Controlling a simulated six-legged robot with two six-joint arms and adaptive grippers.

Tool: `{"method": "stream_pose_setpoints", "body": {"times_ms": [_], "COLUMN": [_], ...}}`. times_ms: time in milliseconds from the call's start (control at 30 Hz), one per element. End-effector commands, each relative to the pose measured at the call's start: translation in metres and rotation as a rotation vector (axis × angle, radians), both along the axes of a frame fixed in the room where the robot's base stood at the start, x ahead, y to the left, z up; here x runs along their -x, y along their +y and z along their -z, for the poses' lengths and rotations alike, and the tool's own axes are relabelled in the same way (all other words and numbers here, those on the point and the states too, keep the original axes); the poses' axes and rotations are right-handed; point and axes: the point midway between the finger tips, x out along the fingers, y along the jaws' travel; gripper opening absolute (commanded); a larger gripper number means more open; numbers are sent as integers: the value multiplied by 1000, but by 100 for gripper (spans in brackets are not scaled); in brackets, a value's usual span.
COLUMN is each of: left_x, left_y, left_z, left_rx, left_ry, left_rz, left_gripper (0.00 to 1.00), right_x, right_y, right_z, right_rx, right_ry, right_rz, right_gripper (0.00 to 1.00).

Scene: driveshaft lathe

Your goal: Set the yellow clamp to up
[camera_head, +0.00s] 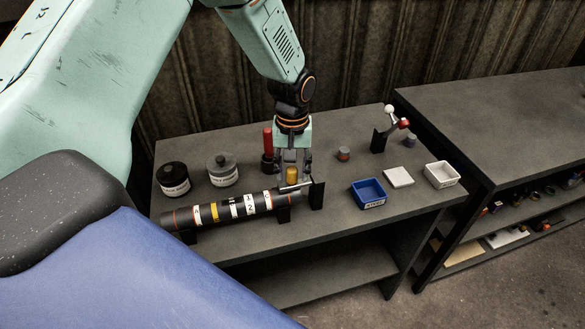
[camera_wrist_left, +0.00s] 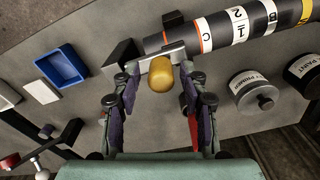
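The yellow clamp (camera_head: 292,174) is a rounded yellow knob on a metal bar, at the right end of the black driveshaft (camera_head: 222,212). The shaft lies on dark supports and carries white, yellow and orange bands. My left gripper (camera_head: 294,168) points down over the clamp with its fingers apart. In the left wrist view the yellow knob (camera_wrist_left: 161,74) stands between the two open fingers (camera_wrist_left: 160,88), with a gap visible on each side. The metal bar lies behind it beside a dark block. My right gripper is in neither view.
Two labelled jars (camera_head: 173,178) stand left, and a red-handled item (camera_head: 267,142) stands behind my gripper. A blue bin (camera_head: 368,192), white pad (camera_head: 398,177), white bin (camera_head: 441,174) and red-knobbed lever (camera_head: 404,123) are on the right.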

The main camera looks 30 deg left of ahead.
Motion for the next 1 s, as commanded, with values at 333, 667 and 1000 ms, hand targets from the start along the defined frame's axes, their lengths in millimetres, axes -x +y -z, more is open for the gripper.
{"method": "stream_pose_setpoints", "body": {"times_ms": [333,667,1000], "left_x": [1,2,2], "left_y": [0,0,0], "left_z": [0,0,0], "left_rx": [0,1,-4], "left_ry": [2,5,12], "left_rz": [0,-1,0], "left_gripper": [11,0,0], "right_x": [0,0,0], "right_y": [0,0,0], "right_z": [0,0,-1], "right_rx": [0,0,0], "right_ry": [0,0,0], "right_rz": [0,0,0], "right_gripper": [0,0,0]}}
